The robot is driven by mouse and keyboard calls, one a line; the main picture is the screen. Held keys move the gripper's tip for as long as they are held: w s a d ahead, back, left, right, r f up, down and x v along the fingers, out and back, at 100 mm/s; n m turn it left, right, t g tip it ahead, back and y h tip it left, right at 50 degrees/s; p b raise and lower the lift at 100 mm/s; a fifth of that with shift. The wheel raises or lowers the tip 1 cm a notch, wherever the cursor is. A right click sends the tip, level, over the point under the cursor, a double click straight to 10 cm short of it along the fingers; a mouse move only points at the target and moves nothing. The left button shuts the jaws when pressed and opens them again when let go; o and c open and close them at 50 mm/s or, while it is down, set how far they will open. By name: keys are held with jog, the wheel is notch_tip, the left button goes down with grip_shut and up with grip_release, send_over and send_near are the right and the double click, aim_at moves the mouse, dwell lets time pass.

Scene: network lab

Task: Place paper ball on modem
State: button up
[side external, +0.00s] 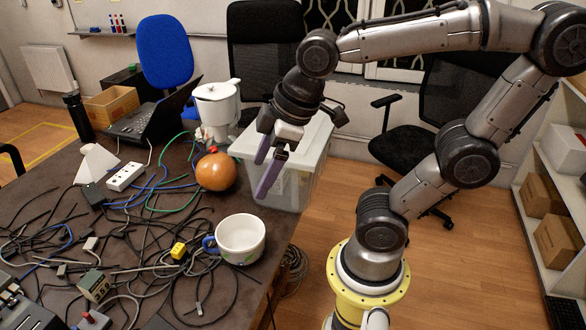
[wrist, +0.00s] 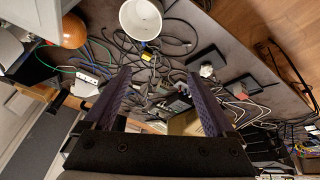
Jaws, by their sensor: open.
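My gripper (side external: 262,178) is open and empty, raised above the right edge of the table, with its purple fingers pointing down. In the wrist view its two fingers (wrist: 160,76) are spread wide with only the cluttered table beyond. I cannot pick out a paper ball for certain. A white angular object (side external: 97,163) lies at the table's left; I cannot tell if it is paper. No modem is clearly recognisable. A dark device (side external: 12,310) with small parts is cut off at the lower left corner. An orange-brown ball (side external: 216,172) sits near the table's right edge, left of my gripper.
A white mug (side external: 240,239) with a blue handle stands near the right edge. Tangled cables and a white power strip (side external: 124,176) cover the table. A laptop (side external: 148,120) and white pitcher (side external: 216,104) stand at the back. A translucent bin (side external: 300,165) is beside the table.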

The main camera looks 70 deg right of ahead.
jog(key=s+m, duration=0.1)
jog(key=s+d+m, duration=0.1)
jog(key=s+m, duration=0.1)
jog(key=s+d+f+m, duration=0.1)
jog(key=m, duration=0.1)
jog(key=shift+s+d+t+h, duration=0.15)
jog(key=shift+s+t+h, duration=0.15)
jog(key=shift+s+t, duration=0.1)
